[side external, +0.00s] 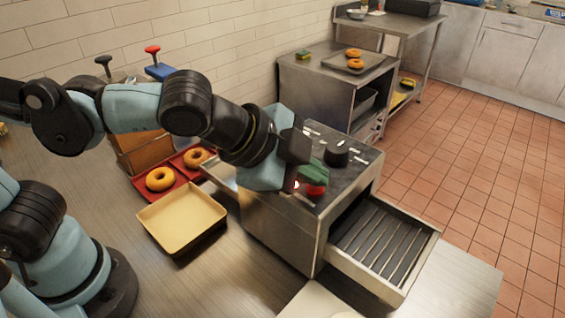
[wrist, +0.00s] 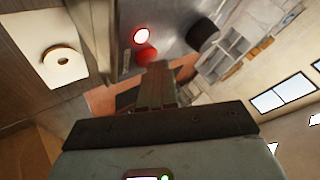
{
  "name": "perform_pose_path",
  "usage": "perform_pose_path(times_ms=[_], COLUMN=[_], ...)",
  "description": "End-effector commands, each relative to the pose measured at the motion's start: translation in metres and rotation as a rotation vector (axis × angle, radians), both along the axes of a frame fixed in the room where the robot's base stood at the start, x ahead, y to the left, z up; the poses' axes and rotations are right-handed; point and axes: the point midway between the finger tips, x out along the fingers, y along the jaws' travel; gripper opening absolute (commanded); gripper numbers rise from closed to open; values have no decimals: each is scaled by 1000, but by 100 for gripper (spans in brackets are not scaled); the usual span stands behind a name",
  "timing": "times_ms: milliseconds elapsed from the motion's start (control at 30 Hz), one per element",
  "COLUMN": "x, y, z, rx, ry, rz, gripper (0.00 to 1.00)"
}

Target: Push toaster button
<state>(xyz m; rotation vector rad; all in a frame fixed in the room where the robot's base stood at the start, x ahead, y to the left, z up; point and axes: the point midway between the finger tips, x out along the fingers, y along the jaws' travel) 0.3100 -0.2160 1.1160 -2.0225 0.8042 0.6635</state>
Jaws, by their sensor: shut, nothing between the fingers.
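The toaster (side external: 275,222) is a steel box with a dark top panel on the worktop, in the middle of the side view. A red button (side external: 315,190) sits on its top near the front, and also shows in the wrist view (wrist: 147,56). A small lit red lamp (side external: 296,185) is beside it, bright in the wrist view (wrist: 141,35). My gripper (side external: 318,176) is shut and empty, its greenish fingers right at the red button. In the wrist view its tips (wrist: 158,68) overlap the button's edge; I cannot tell whether they touch it.
A black knob (side external: 336,152) stands on the toaster top behind my fingers. A slatted tray (side external: 385,243) sticks out at right. A cream-lined tray (side external: 182,218) and red trays with bagels (side external: 160,179) lie at left. A bagel (wrist: 62,58) shows in the wrist view.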

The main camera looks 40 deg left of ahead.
Motion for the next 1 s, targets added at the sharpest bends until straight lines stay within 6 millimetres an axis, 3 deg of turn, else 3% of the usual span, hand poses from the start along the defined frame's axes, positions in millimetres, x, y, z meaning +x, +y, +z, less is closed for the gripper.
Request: perform_pose_path(times_ms=[867,1000], x=[0,0], y=[0,0], z=[9,18], rx=[0,0], ry=[0,0], rz=[0,0], gripper=[0,0])
